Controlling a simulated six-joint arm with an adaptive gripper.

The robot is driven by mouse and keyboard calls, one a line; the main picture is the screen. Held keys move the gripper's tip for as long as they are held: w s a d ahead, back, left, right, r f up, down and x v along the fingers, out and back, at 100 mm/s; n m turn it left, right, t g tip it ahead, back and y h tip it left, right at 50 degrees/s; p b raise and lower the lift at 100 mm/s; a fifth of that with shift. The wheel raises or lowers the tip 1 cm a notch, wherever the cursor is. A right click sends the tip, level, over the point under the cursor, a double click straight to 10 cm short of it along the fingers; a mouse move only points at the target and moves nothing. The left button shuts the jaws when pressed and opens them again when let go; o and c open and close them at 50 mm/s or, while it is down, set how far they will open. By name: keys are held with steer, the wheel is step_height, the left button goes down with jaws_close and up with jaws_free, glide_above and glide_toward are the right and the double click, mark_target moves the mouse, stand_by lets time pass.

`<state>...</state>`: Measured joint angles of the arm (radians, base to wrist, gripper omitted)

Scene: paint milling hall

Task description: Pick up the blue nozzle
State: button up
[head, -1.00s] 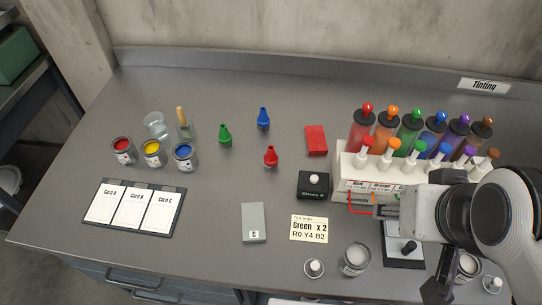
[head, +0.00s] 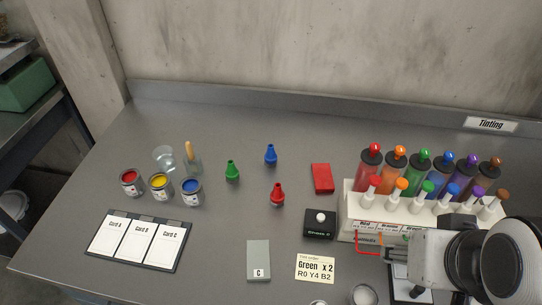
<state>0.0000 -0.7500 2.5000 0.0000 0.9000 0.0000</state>
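The blue nozzle (head: 271,154) stands upright on the grey bench, toward the back and near the middle. It is a small tapered cone with a wider base, and nothing covers it. A green nozzle (head: 232,170) stands to its left and a red nozzle (head: 277,194) in front of it. My gripper (head: 386,250) is at the right, in front of the bottle rack, pointing left. It is well apart from the blue nozzle. Its fingers are small and partly lost against the rack, so I cannot tell whether they are open.
A white rack (head: 352,200) with coloured bottles stands at the right. A red block (head: 322,178) and a black button box (head: 320,224) lie between my gripper and the nozzles. Paint cans, a glass beaker (head: 164,158) and a card board (head: 190,222) are at the left.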

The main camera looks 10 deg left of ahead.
stand_by(0.4)
steer(key=shift+c, duration=0.9)
steer(key=w+a+n+t+y, duration=0.1)
steer(key=w+a+t+y, duration=0.1)
steer(key=w+a, duration=0.7)
steer(key=w+a+n+t+y, duration=0.15)
steer(key=w+a, duration=0.25)
steer(key=w, duration=1)
steer(key=w+a+f+t, duration=0.4)
steer(key=w+a+f, duration=0.6)
steer(key=a+f, duration=0.3)
step_height(320, 180, down, 2)
steer(key=shift+f+t+h, duration=0.15)
steer(key=shift+t+h, duration=0.2)
steer(key=shift+h, duration=0.1)
